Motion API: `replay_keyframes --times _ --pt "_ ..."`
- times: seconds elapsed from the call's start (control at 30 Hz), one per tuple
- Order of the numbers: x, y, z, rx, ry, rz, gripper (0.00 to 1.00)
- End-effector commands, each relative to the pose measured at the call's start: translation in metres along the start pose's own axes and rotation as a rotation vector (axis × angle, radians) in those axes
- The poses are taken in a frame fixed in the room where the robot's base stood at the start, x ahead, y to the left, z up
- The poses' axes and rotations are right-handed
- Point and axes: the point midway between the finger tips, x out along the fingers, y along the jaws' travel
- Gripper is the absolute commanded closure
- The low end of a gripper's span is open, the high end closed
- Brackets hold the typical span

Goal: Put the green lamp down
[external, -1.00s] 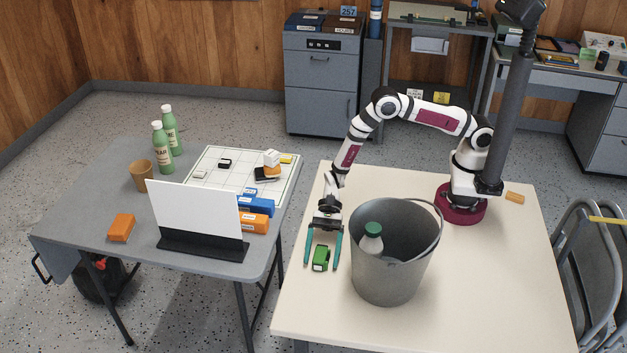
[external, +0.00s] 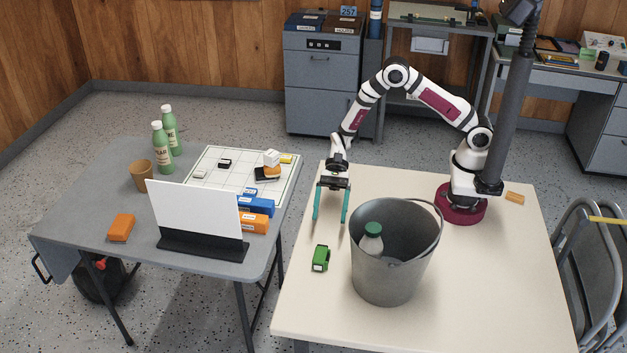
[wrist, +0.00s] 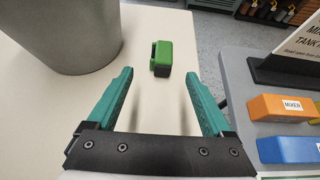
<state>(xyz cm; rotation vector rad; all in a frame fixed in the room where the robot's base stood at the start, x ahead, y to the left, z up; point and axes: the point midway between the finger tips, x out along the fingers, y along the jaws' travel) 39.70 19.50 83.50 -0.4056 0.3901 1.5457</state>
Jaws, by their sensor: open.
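The green lamp (external: 320,257) rests on the cream table (external: 480,300), left of the grey bucket, with a gap between them. It also shows in the wrist view (wrist: 161,58), beyond my fingertips. My gripper (external: 329,220) is open and empty, with teal fingers pointing down. It is above the table, behind the lamp in the external view and apart from it. In the wrist view the open fingers (wrist: 160,78) have nothing between them.
The bucket (external: 385,280) holds a green-capped bottle (external: 371,240). The grey table (external: 85,215) at left carries a white panel (external: 195,212), orange and blue blocks, a gridded board (external: 215,165), a brown cup (external: 141,176) and green bottles. The cream table's right side is mostly clear.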

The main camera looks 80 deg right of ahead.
Motion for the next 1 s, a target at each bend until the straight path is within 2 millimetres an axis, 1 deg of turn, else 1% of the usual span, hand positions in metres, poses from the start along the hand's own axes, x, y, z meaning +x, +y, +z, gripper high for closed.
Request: replay_keyframes --times 0.07,0.13,0.17,0.2,0.27,0.3,0.33,0.37,0.4,0.5,0.6,0.67,1.0 --pt "-0.015 0.01 0.022 -0.075 0.025 0.029 0.15" --pt "-0.041 0.036 0.051 -0.201 0.08 0.087 0.15" --pt "-0.054 0.051 0.064 -0.266 0.113 0.118 0.15" --pt "-0.072 0.075 0.078 -0.357 0.166 0.163 0.15" --pt "-0.1 0.114 0.092 -0.493 0.257 0.23 0.15" --pt "-0.119 0.14 0.097 -0.582 0.324 0.273 0.15" --pt "-0.132 0.16 0.098 -0.644 0.378 0.305 0.15" --pt "-0.144 0.178 0.097 -0.702 0.433 0.335 0.15" --pt "-0.16 0.201 0.093 -0.771 0.505 0.373 0.15" --pt "-0.189 0.242 0.077 -0.898 0.663 0.445 0.15" --pt "-0.206 0.263 0.064 -0.962 0.762 0.488 0.15" --pt "-0.211 0.269 0.06 -0.978 0.791 0.5 0.15" --pt "-0.213 0.27 0.059 -0.983 0.802 0.506 0.15"
